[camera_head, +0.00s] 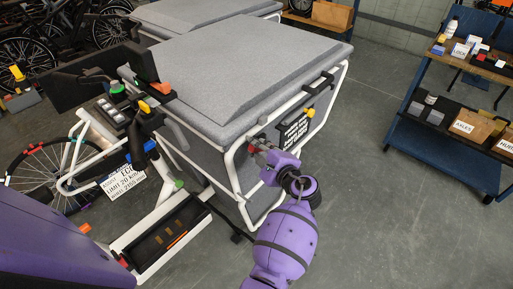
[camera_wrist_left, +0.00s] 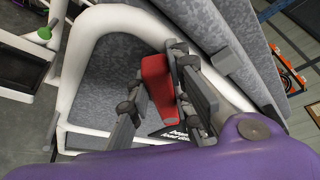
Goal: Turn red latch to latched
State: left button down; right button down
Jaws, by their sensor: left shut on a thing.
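The fingers cover part of the latch. My right gripper is not in view.
A black sign (camera_head: 294,130) hangs on the frame just right of the latch. The bike handlebar and white frame (camera_head: 150,232) stand at left. A blue shelf cart (camera_head: 430,140) with boxes stands at right. The grey floor between is clear.

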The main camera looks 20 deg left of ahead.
pick_arm(q)
jog(key=c, duration=1.6)
grip_release()
jog(key=shift+o, duration=0.2)
jog(key=shift+d, duration=0.1)
jog(key=v, duration=0.8)
jog(key=shift+f, duration=0.1)
